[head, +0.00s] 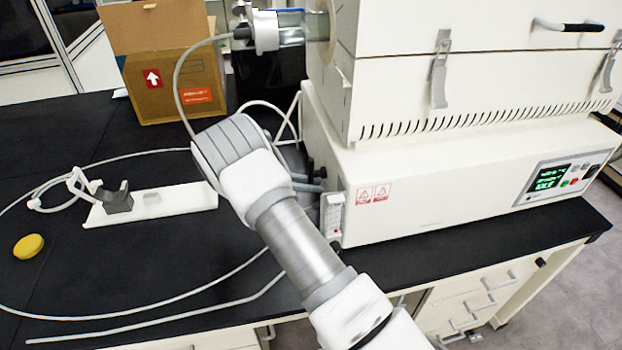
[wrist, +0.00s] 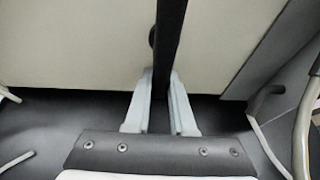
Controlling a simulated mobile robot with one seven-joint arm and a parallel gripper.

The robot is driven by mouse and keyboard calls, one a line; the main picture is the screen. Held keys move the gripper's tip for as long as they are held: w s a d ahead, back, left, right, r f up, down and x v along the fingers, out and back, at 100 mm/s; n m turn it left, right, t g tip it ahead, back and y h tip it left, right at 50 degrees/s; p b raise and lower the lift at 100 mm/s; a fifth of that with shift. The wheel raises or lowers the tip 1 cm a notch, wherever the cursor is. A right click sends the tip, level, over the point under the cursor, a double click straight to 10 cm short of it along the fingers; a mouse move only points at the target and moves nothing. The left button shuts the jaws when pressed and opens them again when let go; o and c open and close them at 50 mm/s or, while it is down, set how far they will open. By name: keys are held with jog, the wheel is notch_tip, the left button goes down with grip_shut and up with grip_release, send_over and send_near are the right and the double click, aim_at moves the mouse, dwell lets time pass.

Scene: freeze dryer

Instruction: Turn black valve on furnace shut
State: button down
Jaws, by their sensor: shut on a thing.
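The white furnace (head: 420,185) stands on the black bench at the right in the head view. In the wrist view a long black bar, which I take as the black valve (wrist: 171,35), runs from the top edge down between my two grey fingers. My gripper (wrist: 162,78) is shut on it, one finger on each side, in front of a pale panel. The valve's turn angle cannot be told.
A glass tube with a metal end fitting (head: 265,30) sticks out at the furnace's upper left. A hose curves down from it. A cardboard box (head: 175,75), a white holder (head: 155,203) and a yellow disc (head: 28,246) are on the bench. A looped cable lies on the left.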

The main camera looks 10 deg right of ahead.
jog(key=shift+s+n, duration=0.15)
jog(key=shift+n, duration=0.25)
jog(key=c, duration=0.8)
grip_release()
jog(key=shift+o, duration=0.2)
jog(key=v, duration=1.7)
jog(key=shift+w+a, duration=0.3)
